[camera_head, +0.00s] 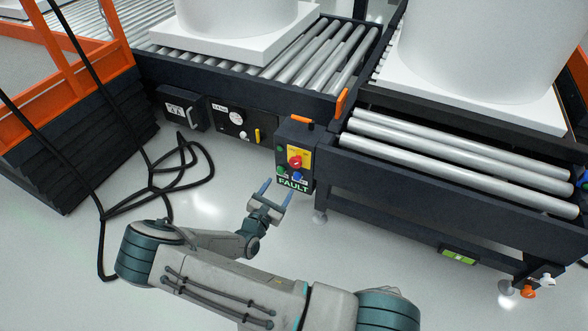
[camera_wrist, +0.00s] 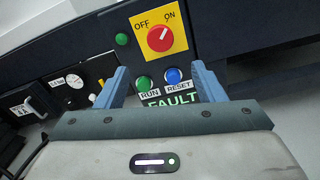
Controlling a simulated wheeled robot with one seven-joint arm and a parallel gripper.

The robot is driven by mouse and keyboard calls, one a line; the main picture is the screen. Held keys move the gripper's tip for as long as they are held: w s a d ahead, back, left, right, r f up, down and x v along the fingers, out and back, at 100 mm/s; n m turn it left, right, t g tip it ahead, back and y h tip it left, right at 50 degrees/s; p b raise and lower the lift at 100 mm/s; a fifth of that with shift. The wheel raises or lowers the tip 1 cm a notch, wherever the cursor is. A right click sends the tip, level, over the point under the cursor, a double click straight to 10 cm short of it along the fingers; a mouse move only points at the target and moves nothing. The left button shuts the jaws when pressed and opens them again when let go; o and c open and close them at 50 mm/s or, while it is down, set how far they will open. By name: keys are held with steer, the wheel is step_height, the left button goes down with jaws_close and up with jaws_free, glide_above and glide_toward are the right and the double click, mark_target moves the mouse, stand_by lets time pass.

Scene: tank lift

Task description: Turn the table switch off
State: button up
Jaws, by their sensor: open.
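The table switch (camera_head: 295,162) is a red rotary knob on a yellow plate, on the front of a dark control box (camera_head: 283,136). In the wrist view the knob (camera_wrist: 160,38) sits between the labels OFF at left and ON at right, and its pale mark points up right toward ON. My gripper (camera_head: 276,190) is open and empty, in front of and a little below the box. In the wrist view its two blue fingers (camera_wrist: 158,70) stand apart below the knob, with no contact visible.
Below the knob are a green RUN button (camera_wrist: 144,82), a blue RESET button (camera_wrist: 173,76) and a green FAULT sign (camera_head: 293,184). Roller conveyors (camera_head: 450,160) with white loads flank the box. Black cables (camera_head: 165,175) lie on the floor at left.

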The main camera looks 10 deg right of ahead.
mark_target(295, 165)
steer(key=b+x, duration=0.3)
steer(key=x, duration=0.7)
steer(key=shift+d+f, duration=0.1)
steer(key=shift+f, duration=0.05)
steer(key=shift+b+x, duration=0.35)
steer(key=shift+x, duration=0.5)
steer(key=c, duration=1)
steer(key=shift+d, duration=0.1)
